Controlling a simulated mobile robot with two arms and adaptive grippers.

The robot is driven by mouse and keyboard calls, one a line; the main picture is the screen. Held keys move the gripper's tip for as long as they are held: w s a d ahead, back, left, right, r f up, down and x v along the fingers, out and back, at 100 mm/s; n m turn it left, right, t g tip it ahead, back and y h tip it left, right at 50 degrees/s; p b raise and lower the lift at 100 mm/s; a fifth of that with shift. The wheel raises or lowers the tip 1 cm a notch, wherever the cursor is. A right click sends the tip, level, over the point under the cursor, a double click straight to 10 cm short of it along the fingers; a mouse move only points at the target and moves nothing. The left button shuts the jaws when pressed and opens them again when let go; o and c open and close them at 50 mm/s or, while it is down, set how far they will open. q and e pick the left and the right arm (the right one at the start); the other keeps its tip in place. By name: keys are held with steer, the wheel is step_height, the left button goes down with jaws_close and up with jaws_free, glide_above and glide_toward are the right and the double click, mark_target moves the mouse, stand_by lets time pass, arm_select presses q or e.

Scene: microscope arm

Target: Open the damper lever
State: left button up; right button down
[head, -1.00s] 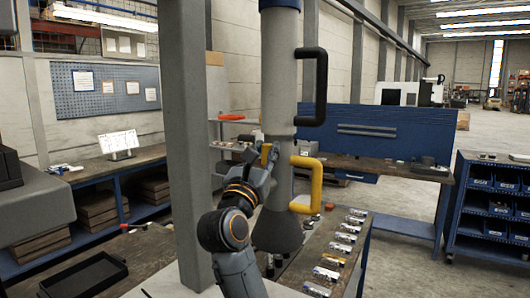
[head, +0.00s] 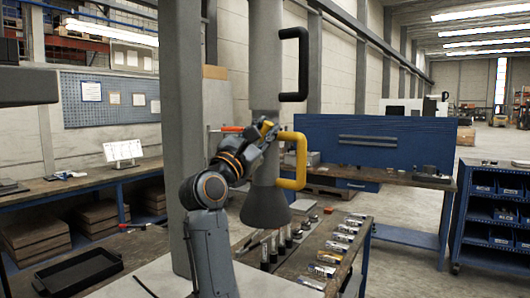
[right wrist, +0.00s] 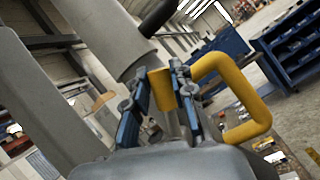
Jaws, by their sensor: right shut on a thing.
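A grey extraction arm (head: 265,75) hangs down as a tube and ends in a dark conical hood (head: 265,209). A yellow U-shaped handle (head: 301,160) sticks out on its right side. A small yellow damper lever (head: 265,126) sits on the tube left of that handle. My right gripper (head: 267,131) is at the lever, and in the right wrist view its fingers (right wrist: 160,92) are closed around the yellow lever (right wrist: 163,88). The handle (right wrist: 262,106) is right of the fingers there. The lever's exact angle is hard to tell. My left gripper is out of view.
A grey post (head: 184,110) stands close to the left of my right arm. A black handle (head: 302,65) is higher on the tube. Below the hood is a bench (head: 325,228) with small parts and several dark cylinders. A blue-panelled workbench (head: 375,145) stands behind.

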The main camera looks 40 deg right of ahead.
steer(key=s+f+m+g+y+b, duration=0.1)
steer(key=s+f+m+g+b, duration=0.1)
steer(key=m, duration=0.6)
steer(key=s+d+f+m+g+y+b, duration=0.1)
steer(key=s+f+m+g+b, duration=0.1)
steer(key=f+m+g+b, duration=0.3)
steer(key=shift+s+d+f+m+g+b, duration=0.2)
steer(key=shift+m+g+b, duration=0.6)
steer(key=shift+m+b, duration=1.2)
steer(key=shift+f, duration=0.1)
steer(key=c, duration=1.1)
jaws_free()
steer(key=v, duration=1.2)
